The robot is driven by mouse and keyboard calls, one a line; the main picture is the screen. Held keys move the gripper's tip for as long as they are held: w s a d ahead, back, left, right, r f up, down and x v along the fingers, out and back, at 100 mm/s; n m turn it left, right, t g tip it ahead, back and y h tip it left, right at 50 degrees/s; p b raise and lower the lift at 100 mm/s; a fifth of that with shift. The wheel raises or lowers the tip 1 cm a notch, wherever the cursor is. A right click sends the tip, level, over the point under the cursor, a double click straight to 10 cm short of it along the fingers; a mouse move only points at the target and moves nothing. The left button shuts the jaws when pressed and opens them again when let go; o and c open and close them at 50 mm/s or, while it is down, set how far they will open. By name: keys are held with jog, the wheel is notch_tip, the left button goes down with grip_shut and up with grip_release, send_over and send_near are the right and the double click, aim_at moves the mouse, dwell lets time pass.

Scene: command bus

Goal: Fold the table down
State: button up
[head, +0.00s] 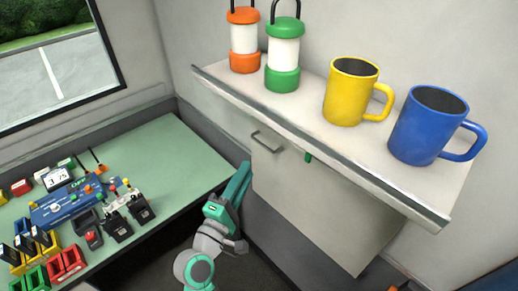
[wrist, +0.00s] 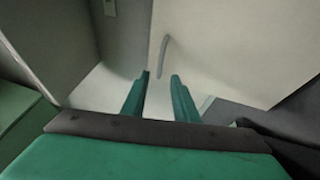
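The table seems to be the pale flat panel (head: 325,205) below the shelf. It hangs upright against the wall, with a grey bar handle (head: 265,141) near its upper left corner. A small green piece (head: 308,157) shows at its top edge; I cannot tell what it is. My gripper (head: 240,183) is left of the panel, lower than the handle. In the wrist view my gripper (wrist: 160,90) has its two green fingers apart with nothing between them. The handle (wrist: 163,56) appears just beyond the fingertips, apart from them, on the pale panel (wrist: 225,50).
The shelf (head: 320,120) above the panel carries an orange lantern (head: 244,40), a green lantern (head: 284,55), a yellow mug (head: 352,92) and a blue mug (head: 428,125). A green desk (head: 180,155) with radio gear and colored trays stands left, below a window (head: 50,60).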

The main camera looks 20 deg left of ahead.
jog(key=x, duration=1)
grip_shut()
jog(key=shift+f, duration=0.1)
dwell(1.2)
